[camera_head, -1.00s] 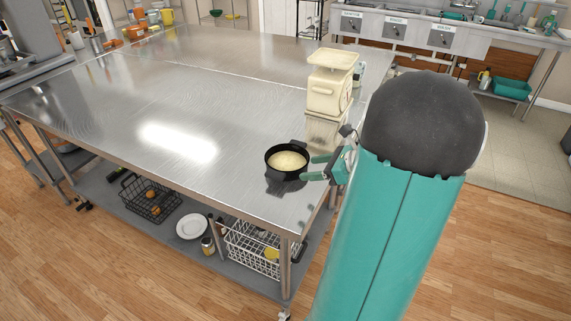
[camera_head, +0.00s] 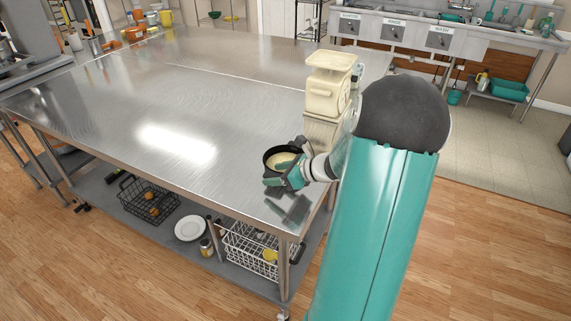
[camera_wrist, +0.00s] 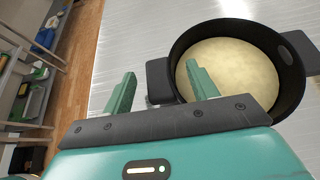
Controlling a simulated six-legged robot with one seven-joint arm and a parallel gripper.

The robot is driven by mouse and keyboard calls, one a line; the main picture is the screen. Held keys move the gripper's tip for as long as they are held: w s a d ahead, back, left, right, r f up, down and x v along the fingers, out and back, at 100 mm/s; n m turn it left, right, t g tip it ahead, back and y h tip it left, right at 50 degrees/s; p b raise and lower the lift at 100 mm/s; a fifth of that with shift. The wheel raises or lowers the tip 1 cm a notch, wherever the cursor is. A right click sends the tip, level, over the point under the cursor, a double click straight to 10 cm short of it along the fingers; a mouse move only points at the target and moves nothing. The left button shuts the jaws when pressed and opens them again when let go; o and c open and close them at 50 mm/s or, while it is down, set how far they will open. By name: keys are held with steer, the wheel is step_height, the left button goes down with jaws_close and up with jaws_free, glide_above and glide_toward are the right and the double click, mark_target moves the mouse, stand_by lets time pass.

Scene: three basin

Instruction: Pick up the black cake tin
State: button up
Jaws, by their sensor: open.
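The black cake tin (camera_head: 270,157) is round with handles and holds a pale yellow filling. It sits on the steel table near its right front corner. In the wrist view the tin (camera_wrist: 268,113) fills the upper right, with one handle at its left side and another at its right. My gripper (camera_head: 284,172) is at the near side of the tin and partly covers it in the head view. In the wrist view my gripper (camera_wrist: 160,85) is open, with one finger over the tin's near left rim and the other left of the tin. The left handle lies between the fingers in the picture.
A cream kitchen scale (camera_head: 329,84) stands on the table just behind the tin. The steel table (camera_head: 120,90) is clear to the left. A wire basket (camera_head: 262,245) and a white plate (camera_head: 190,228) are on the lower shelf.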

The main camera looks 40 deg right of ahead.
steer(key=c, duration=1.3)
steer(key=shift+o, duration=0.2)
steer(key=shift+r, duration=0.2)
steer(key=shift+r, duration=1.15)
steer(key=w+r+v, duration=0.1)
steer(key=r+v, duration=0.1)
steer(key=v, duration=1.5)
steer(key=shift+d, duration=0.35)
